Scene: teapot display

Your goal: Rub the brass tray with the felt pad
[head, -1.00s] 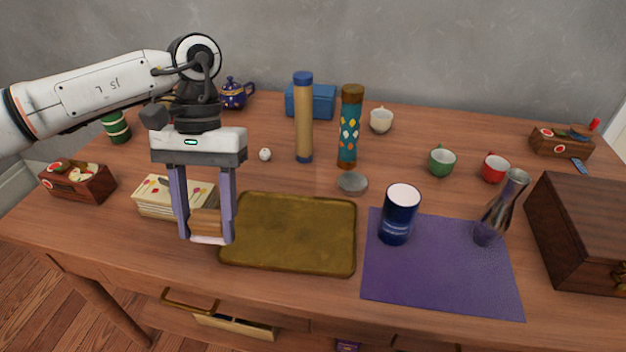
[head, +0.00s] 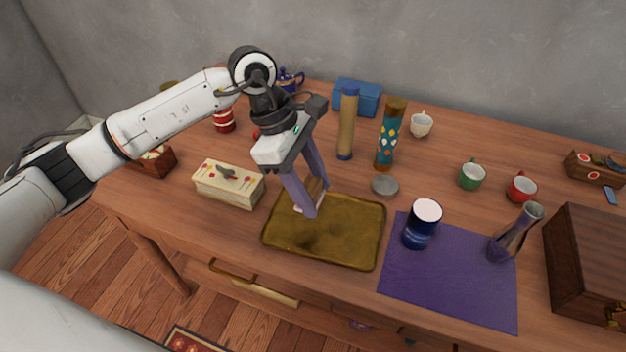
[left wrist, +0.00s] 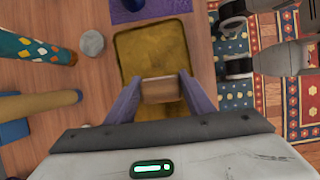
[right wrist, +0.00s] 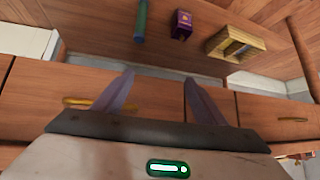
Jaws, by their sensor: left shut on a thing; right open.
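The brass tray (head: 340,235) lies flat on the table, left of the purple mat, dull yellow-brown with dark patches. My left gripper (head: 316,200) is shut on the felt pad (head: 310,194), a wooden block with a pale underside, over the tray's back left part. I cannot tell whether the pad touches the tray. In the left wrist view the pad (left wrist: 161,90) sits between the fingertips, above the tray (left wrist: 150,45). My right gripper (right wrist: 157,79) is open and empty in the right wrist view, facing drawer fronts; it is out of the head view.
A decorated box (head: 230,184) stands left of the tray. Behind it are a grey lid-like disc (head: 384,186), a tan cylinder (head: 347,125) and a patterned cylinder (head: 389,138). A blue cup (head: 421,225) and metallic vase (head: 514,235) stand on the purple mat (head: 450,285).

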